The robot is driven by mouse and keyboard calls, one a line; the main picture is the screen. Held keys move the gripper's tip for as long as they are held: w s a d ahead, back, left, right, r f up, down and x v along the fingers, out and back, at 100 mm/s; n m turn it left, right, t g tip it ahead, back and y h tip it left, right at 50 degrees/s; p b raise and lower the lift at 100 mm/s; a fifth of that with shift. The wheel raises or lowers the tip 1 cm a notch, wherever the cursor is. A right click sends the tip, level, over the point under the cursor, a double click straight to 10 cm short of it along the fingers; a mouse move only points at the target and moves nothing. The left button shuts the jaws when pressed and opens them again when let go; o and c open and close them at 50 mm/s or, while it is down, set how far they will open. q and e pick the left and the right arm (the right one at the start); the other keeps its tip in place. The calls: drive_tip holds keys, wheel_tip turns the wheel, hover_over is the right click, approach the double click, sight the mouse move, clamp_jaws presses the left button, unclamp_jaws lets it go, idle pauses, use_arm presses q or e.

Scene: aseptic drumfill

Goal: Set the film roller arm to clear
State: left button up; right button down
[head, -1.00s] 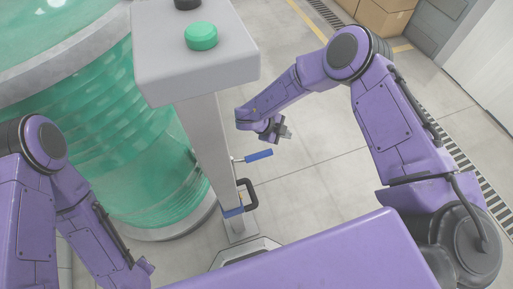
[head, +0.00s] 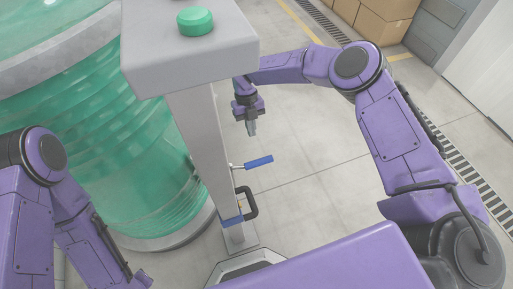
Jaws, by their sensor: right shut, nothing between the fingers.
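A grey post (head: 203,150) carries a short lever with a blue grip (head: 259,161), which sticks out to the right and slightly up. Below it is a black looped handle (head: 251,203) by a blue collar (head: 231,221). I cannot tell for sure which of these is the film roller arm. My right gripper (head: 252,130) points down, shut and empty. It shows just above the blue grip in the picture, apart from it, to the right of the post. My left arm is at the lower left; its gripper fingers do not show.
A grey control box (head: 190,68) with a green button (head: 195,21) tops the post. A large green translucent drum (head: 110,150) stands close on the left. Cardboard boxes (head: 380,20) are at the back right. The floor right of the post is open.

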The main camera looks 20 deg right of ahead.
use_arm(q)
drive_tip(key=shift+r+p, duration=0.75)
drive_tip(key=shift+r, duration=0.05)
use_arm(e)
drive_tip(key=s+f, duration=0.5)
drive_tip(key=shift+s+d, duration=0.1)
drive_tip(key=shift+s, duration=0.05)
